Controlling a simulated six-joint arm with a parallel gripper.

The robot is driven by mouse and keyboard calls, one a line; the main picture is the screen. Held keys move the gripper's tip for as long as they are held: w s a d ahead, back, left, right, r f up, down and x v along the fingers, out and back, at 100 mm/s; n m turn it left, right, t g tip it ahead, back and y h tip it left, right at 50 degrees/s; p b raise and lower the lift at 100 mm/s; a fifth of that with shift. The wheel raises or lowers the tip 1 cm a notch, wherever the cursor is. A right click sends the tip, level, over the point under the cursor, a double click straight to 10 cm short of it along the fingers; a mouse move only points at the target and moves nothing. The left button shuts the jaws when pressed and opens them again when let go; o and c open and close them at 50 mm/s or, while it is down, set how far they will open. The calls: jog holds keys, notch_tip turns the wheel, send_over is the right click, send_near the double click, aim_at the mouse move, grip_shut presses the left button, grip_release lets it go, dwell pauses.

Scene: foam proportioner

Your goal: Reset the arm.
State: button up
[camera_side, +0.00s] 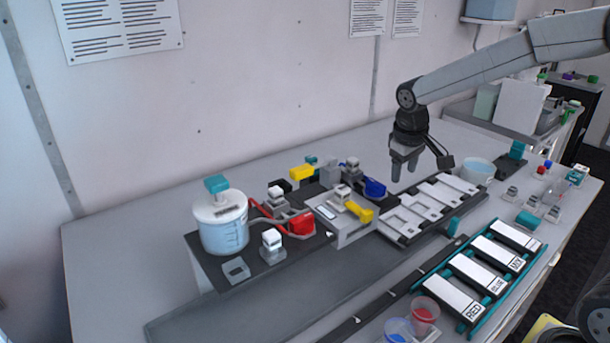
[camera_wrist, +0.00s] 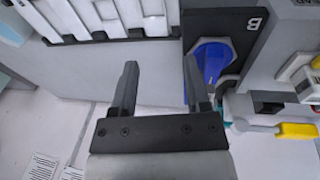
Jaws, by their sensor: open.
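My gripper (camera_side: 404,165) hangs from the arm above the back of the bench, fingers pointing down. In the wrist view my gripper (camera_wrist: 160,85) shows two dark fingers spread apart with nothing between them. A blue knob (camera_side: 375,188) sits just left of and below the gripper in the side view. In the wrist view the blue knob (camera_wrist: 210,62) is beside the right finger, on a dark panel marked B, and the finger covers part of its edge. I cannot tell the exact height of the fingers above the bench.
A white slotted rack (camera_side: 430,205) lies right of the gripper, with a clear cup (camera_side: 478,170) behind it. A foam unit with a white tank (camera_side: 221,225), a red handle (camera_side: 302,223) and a yellow handle (camera_side: 360,211) stands left. Labelled plates (camera_side: 452,298) lie in front right.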

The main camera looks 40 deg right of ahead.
jog(key=s+d+f+t, duration=0.1)
jog(key=s+d+f, duration=0.1)
jog(key=s+f, duration=0.2)
jog(key=s+a+f+y, duration=0.2)
jog(key=s+a+f, duration=0.3)
jog(key=s+a, duration=0.5)
jog(key=shift+a+f, duration=0.3)
jog(key=shift+a, duration=0.65)
